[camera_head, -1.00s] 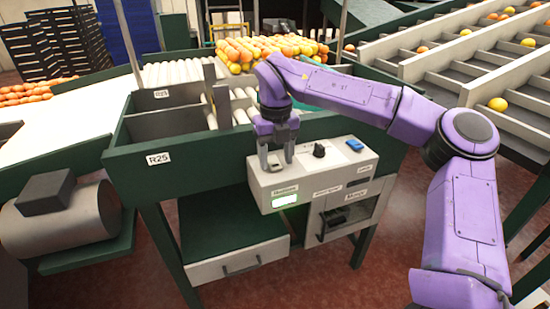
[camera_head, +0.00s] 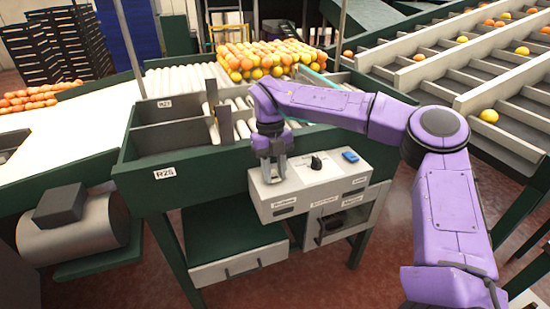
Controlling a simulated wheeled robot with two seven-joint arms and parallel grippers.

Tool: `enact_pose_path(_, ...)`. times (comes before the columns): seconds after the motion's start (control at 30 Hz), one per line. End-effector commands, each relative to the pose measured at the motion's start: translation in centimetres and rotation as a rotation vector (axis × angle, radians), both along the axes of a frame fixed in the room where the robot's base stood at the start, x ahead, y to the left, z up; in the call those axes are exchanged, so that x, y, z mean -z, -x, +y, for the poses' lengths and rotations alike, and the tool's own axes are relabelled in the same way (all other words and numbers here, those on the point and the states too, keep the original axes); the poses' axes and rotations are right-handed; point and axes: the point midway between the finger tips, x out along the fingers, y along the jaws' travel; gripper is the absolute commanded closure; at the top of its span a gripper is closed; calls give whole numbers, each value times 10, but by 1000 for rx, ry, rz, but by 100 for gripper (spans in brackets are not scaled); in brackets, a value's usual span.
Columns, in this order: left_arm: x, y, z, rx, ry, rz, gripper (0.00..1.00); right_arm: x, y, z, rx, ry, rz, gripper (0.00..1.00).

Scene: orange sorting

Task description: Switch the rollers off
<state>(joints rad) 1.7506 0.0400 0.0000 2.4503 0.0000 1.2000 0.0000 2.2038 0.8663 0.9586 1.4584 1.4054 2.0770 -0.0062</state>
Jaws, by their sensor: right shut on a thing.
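A pale grey control box (camera_head: 262,205) is fixed to the front of the green roller bench. My right gripper (camera_head: 273,178) points down onto the left part of its top, shut on a small switch that its fingers mostly hide. The small indicator window (camera_head: 285,210) on the box front, below the gripper, is dark. A black knob (camera_head: 316,162) and a blue switch (camera_head: 350,156) stand to the right on the box top. The white rollers (camera_head: 178,77) lie behind, in the bench. My left gripper is not in view.
A pile of oranges (camera_head: 262,60) sits at the far end of the rollers. Dividers (camera_head: 224,121) and green bench walls stand left of my right gripper. A drawer (camera_head: 240,265) and an open compartment (camera_head: 338,226) are below the box. Sloping sorting lanes (camera_head: 440,85) lie right.

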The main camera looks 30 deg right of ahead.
Motion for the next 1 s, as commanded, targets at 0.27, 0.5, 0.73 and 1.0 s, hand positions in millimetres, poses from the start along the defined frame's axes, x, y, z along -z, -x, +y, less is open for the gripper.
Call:
enact_pose_path(0.27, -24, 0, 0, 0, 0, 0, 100, -3, -3, -1, 1, -20, 79, 99)
enact_pose_path(0.5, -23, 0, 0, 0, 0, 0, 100, -2, -3, -1, 0, -20, 76, 65)
enact_pose_path(0.73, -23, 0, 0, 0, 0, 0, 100, -1, -3, -1, 0, -20, 78, 43)
enact_pose_path(1.0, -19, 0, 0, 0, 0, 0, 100, -18, -9, -2, 0, -18, 74, 43)
